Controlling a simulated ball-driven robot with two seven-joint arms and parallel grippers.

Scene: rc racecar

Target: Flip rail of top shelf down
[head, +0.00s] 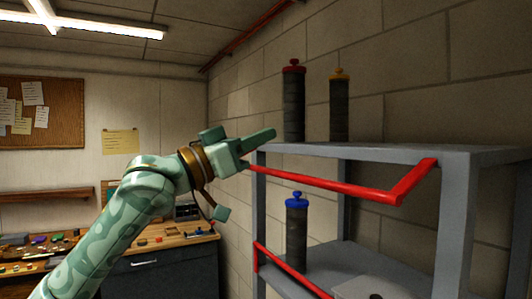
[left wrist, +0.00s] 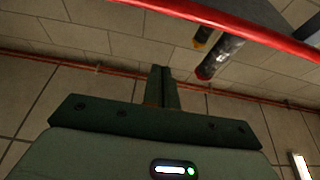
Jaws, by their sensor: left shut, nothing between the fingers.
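The red rail (head: 325,183) of the top shelf (head: 390,153) stands out from the front of the grey rack. Its long bar hangs a little below the shelf board, and its right side arm rises back to the rack. My left gripper (head: 272,134) is shut and empty, with its tips near the left end of the top shelf, above the rail's left end. In the left wrist view the shut fingers (left wrist: 161,72) point up the picture, and a red bar (left wrist: 235,22) crosses beyond them, apart in the picture. My right gripper is not in view.
A red-capped canister (head: 293,105) and a yellow-capped canister (head: 339,108) stand on the top shelf. A blue-capped canister (head: 297,232) stands on the lower shelf, which has its own red rail (head: 285,268). A brick wall is behind; a workbench (head: 165,240) is at left.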

